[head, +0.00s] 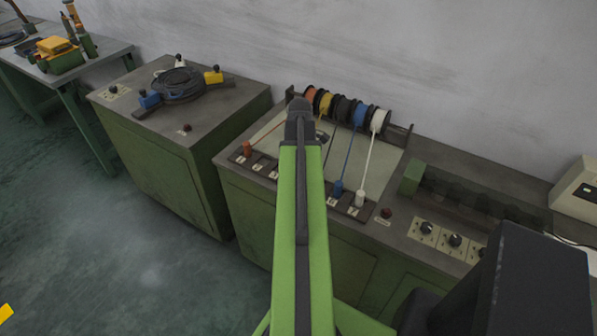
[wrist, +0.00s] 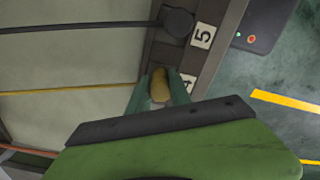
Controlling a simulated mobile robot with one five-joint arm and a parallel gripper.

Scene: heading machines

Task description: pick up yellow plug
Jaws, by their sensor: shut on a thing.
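The yellow plug (wrist: 160,80) shows in the wrist view, beside the label marked 4 (wrist: 190,82) on the dark strip. A yellow cord (wrist: 75,91) runs to the left from it. My gripper (wrist: 159,90) has its green fingers on both sides of the plug and is shut on it. Whether the plug is lifted off the strip I cannot tell. In the head view my arm hides the plug and my fingers. The yellow spool (head: 326,102) shows there at the back of the bench.
A black plug (wrist: 178,22) sits by label 5 (wrist: 203,35). In the head view, a red plug (head: 246,149), a blue plug (head: 337,188) and a white plug (head: 360,198) stand along the bench front with taut cords. A cabinet (head: 168,118) with coiled cable stands to the left.

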